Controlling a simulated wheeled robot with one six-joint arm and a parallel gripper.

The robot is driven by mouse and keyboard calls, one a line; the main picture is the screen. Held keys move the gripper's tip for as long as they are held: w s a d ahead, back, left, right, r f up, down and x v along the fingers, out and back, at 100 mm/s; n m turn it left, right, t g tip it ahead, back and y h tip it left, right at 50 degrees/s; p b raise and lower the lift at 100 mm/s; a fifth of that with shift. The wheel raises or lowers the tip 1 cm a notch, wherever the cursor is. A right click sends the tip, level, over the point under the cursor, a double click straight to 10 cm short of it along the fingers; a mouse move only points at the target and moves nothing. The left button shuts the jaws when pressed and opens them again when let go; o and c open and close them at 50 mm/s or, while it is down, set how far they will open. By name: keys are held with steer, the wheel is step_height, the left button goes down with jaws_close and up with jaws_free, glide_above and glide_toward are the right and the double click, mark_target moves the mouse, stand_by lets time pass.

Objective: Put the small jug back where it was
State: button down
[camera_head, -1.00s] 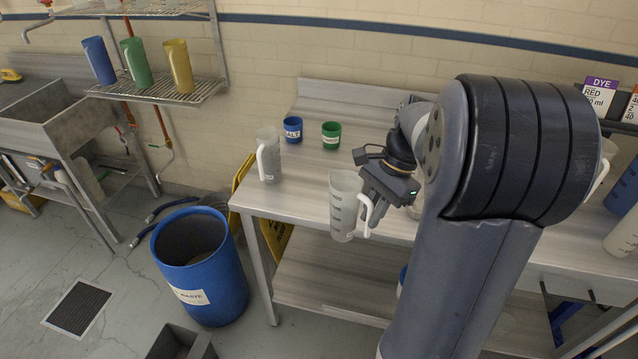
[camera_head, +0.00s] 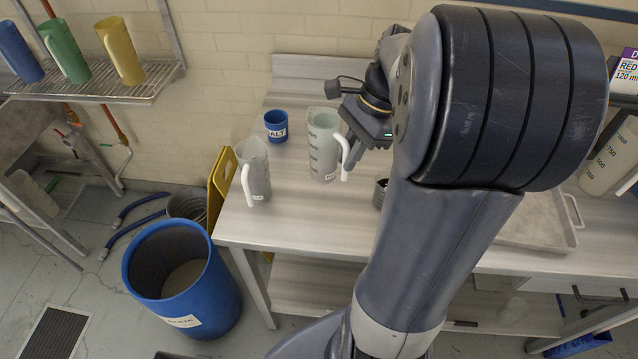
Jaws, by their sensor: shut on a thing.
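A translucent, graduated jug (camera_head: 323,150) with a white handle is held at its handle by my gripper (camera_head: 350,160), which is shut on it. It is upright over the back part of the steel table (camera_head: 300,222). I cannot tell whether its base touches the table. A similar translucent jug (camera_head: 256,172) stands to the left, near the table's left edge, apart from the held one. My arm hides much of the table's right side.
A blue cup (camera_head: 276,126) labelled SALT stands behind the jugs. A small dark container (camera_head: 381,194) is partly hidden by my arm. A metal tray (camera_head: 540,222) lies right. A blue waste bin (camera_head: 182,275) and yellow sign (camera_head: 221,185) stand left. The table's front left is clear.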

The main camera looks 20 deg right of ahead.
step_height(320, 180, down, 10)
steer(key=shift+r+p, duration=0.2)
steer(key=shift+p, duration=0.1)
steer(key=shift+f, duration=0.15)
steer(key=c, duration=1.5)
jaws_free()
steer(key=shift+o, duration=0.2)
steer(key=v, duration=1.2)
